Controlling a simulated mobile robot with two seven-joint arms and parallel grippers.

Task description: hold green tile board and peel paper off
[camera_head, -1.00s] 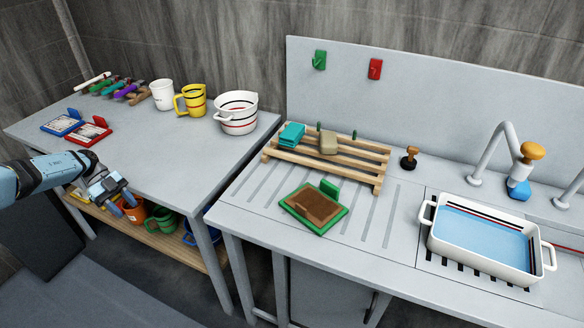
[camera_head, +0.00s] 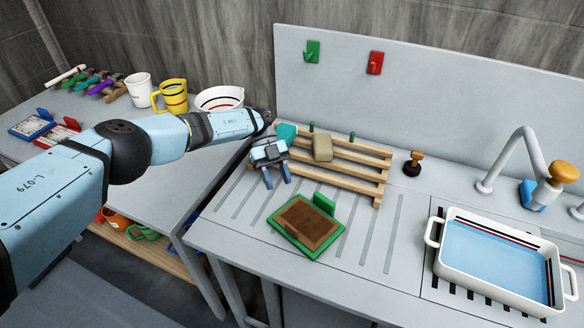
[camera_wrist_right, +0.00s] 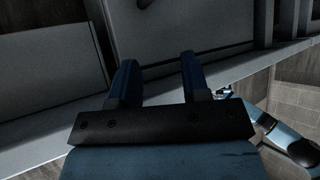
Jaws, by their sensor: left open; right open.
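The green tile board (camera_head: 322,246) lies flat on the grooved drainboard in the head view. Brown paper (camera_head: 305,222) covers most of its face, and a green tab (camera_head: 324,203) stands up at its far edge. My left gripper (camera_head: 277,183) is open and empty, pointing down above the drainboard, left of and behind the board and in front of the wooden rack. It is apart from the board. My right gripper (camera_wrist_right: 158,75) shows only in the right wrist view, open with nothing between its fingers, facing grey panels. The board does not show there.
A wooden rack (camera_head: 352,178) holding a teal block and a tan sponge (camera_head: 322,148) stands behind the board. A white basin of water (camera_head: 434,232) is at the right, below a faucet (camera_head: 518,150). A brown-handled stamp (camera_head: 413,163) stands between. Drainboard right of the board is clear.

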